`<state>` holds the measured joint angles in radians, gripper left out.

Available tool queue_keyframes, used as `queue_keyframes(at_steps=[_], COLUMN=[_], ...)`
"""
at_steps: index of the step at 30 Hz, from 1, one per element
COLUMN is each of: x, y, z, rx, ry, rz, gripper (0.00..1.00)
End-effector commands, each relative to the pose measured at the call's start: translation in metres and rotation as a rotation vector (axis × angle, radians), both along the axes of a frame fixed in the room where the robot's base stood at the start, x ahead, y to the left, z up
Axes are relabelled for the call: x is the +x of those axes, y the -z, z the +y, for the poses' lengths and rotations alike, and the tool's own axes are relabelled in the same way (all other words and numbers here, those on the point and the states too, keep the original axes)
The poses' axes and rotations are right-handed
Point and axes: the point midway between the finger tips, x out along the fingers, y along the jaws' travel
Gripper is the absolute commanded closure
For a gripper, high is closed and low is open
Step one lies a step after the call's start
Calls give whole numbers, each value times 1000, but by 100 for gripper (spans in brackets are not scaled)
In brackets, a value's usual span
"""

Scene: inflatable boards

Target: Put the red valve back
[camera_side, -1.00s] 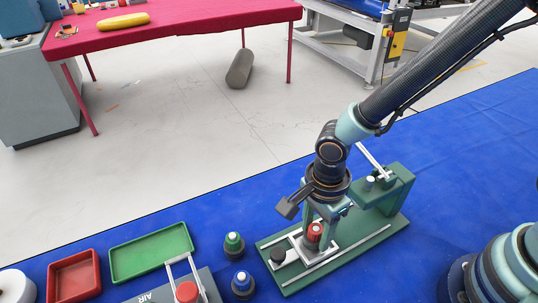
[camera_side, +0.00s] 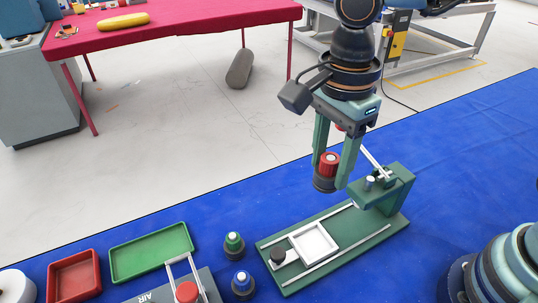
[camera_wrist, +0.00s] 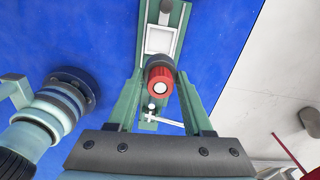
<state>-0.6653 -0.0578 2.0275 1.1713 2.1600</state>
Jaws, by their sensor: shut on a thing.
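The red valve (camera_side: 329,162) has a red ribbed cap, a pale top and a dark base. My gripper (camera_side: 334,172) is shut on it and holds it upright in the air above the green fixture. In the wrist view the red valve (camera_wrist: 160,82) sits between the two green fingers. The green fixture (camera_side: 340,259) lies on the blue cloth, with an empty white square seat (camera_side: 313,243) on its slide, a dark knob (camera_side: 278,254) at the left end and a lever block (camera_side: 386,190) at the right end.
A green valve (camera_side: 234,245) and a blue valve (camera_side: 242,284) stand left of the fixture. Farther left are an empty green tray (camera_side: 151,253), a red tray (camera_side: 73,276) and a grey AIR unit (camera_side: 150,293) with a red button. Blue cloth is clear behind the fixture.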

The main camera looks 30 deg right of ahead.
Motion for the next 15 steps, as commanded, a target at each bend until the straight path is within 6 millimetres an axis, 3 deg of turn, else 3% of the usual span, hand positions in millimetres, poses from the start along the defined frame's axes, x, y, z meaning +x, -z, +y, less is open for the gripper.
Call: queue_keyframes(at_steps=[8, 15], x=[8, 46], y=[-25, -39], z=[7, 40], rx=[0, -1], ry=[-4, -23], rz=[0, 1], gripper=[100, 100])
